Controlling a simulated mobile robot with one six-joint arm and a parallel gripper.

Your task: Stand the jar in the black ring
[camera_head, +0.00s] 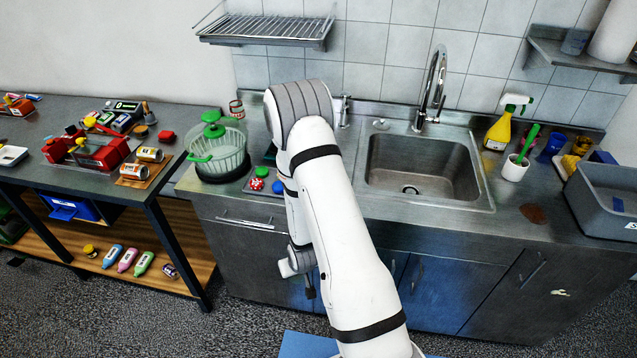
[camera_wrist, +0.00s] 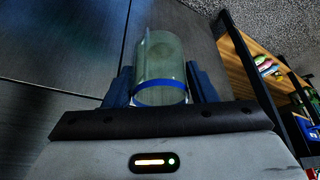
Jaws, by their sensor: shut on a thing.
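A clear greenish glass jar (camera_wrist: 160,58) with a blue band is between the dark fingers of my gripper (camera_wrist: 159,84) in the wrist view. My gripper is shut on the jar near the blue band. I cannot make out a separate black ring in either view. A dark round base shows under the green-lidded basket (camera_head: 218,160) on the counter.
The sink (camera_head: 420,168) is right of my arm. A dark tray (camera_head: 268,160) is partly behind my arm, with a red-and-white object (camera_head: 257,184) and green and blue items near it. A grey bin (camera_head: 600,200) is at right. A cluttered workbench (camera_head: 90,180) stands at left.

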